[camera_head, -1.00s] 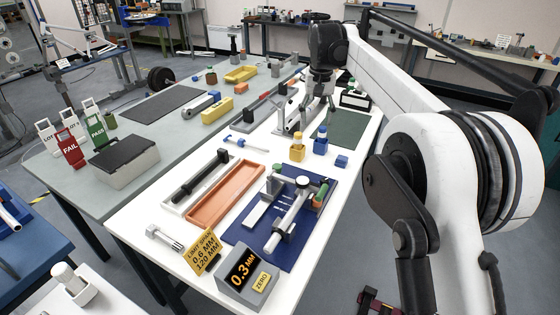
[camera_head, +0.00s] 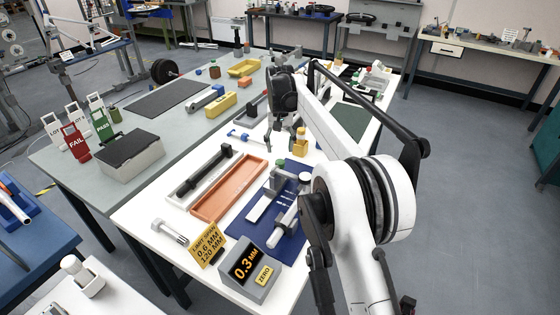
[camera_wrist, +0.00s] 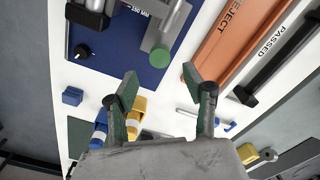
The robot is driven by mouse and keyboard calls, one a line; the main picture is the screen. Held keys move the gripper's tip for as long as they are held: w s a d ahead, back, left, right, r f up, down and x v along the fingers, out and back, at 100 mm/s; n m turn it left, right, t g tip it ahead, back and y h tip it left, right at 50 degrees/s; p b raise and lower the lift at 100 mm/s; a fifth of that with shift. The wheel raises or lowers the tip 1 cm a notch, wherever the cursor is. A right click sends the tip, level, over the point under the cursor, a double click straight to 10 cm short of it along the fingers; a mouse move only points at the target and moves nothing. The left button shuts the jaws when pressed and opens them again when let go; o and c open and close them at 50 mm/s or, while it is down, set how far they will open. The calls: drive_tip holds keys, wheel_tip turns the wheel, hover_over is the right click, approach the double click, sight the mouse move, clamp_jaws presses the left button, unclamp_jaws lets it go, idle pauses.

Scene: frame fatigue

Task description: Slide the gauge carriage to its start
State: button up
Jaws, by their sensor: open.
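The gauge (camera_head: 285,208) lies on a dark blue mat (camera_head: 240,232) on the white table, partly hidden behind my arm in the head view. In the wrist view its grey body (camera_wrist: 165,22) and round green knob (camera_wrist: 160,57) show at the top. I cannot tell clearly which part is the carriage. My gripper (camera_head: 280,138) is open and empty, beyond the far end of the mat. In the wrist view my gripper's fingertips (camera_wrist: 160,80) are spread, with the green knob ahead between them, apart from both.
An orange reject tray (camera_head: 230,190) and a passed tray (camera_head: 190,192) lie left of the mat. A display (camera_head: 248,268) reads 0.3 MM beside a limit sign (camera_head: 208,247). A yellow-and-blue bottle and block (camera_wrist: 136,117) stand close to one finger.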

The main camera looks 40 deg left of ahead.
sight(280, 161)
wheel_tip(280, 161, down, 7)
drive_tip(key=shift+r, duration=0.1)
idle(0.4)
clamp_jaws()
